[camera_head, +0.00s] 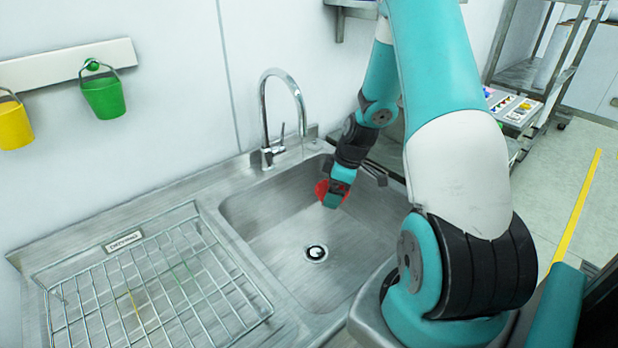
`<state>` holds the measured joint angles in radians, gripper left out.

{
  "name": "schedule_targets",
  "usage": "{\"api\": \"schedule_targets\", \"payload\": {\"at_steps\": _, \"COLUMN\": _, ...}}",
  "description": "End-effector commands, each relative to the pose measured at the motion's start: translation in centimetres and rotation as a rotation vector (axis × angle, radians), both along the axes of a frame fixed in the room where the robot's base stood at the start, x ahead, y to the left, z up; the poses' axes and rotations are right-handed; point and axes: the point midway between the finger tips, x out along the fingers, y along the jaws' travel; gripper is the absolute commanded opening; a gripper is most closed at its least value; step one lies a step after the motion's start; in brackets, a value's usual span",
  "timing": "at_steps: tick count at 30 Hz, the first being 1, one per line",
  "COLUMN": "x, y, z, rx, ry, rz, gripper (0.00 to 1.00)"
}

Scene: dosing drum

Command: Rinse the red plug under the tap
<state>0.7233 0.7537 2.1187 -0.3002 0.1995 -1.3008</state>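The tap (268,115) is a chrome gooseneck at the back edge of the steel sink (270,250), with its spout curving to the right over the basin. My gripper (333,197) hangs over the basin, below and to the right of the spout's end. The red plug (322,190) shows at the gripper's end, held well above the basin floor; my gripper covers part of it and its fingers are small in this view. I cannot make out a clear water stream.
A drain (316,253) lies in the basin floor. A wire rack (150,295) covers the drainboard at the left. A green bucket (104,97) and a yellow bucket (14,124) hang on the wall rail. A shelf cart (530,75) stands at the back right.

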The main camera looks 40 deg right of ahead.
Motion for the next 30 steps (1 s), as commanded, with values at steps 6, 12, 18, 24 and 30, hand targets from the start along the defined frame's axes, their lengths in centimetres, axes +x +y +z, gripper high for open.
{"api": "schedule_targets", "payload": {"at_steps": 6, "x": -1.9, "y": 0.0, "z": 1.8, "rx": -0.001, "ry": -0.001, "rz": -0.003, "gripper": 0.7}}
{"api": "schedule_targets", "payload": {"at_steps": 12, "x": -3.4, "y": 0.2, "z": 2.9, "rx": 0.0, "ry": 0.0, "rz": -0.002, "gripper": 0.7}}
{"api": "schedule_targets", "payload": {"at_steps": 18, "x": -3.9, "y": 0.2, "z": 3.2, "rx": -0.001, "ry": 0.0, "rz": -0.001, "gripper": 0.7}}
{"api": "schedule_targets", "payload": {"at_steps": 24, "x": -3.9, "y": 0.2, "z": 3.2, "rx": -0.001, "ry": 0.0, "rz": -0.001, "gripper": 0.7}}
{"api": "schedule_targets", "payload": {"at_steps": 30, "x": -3.9, "y": 0.2, "z": 3.2, "rx": -0.001, "ry": -0.001, "rz": 0.0, "gripper": 0.7}}
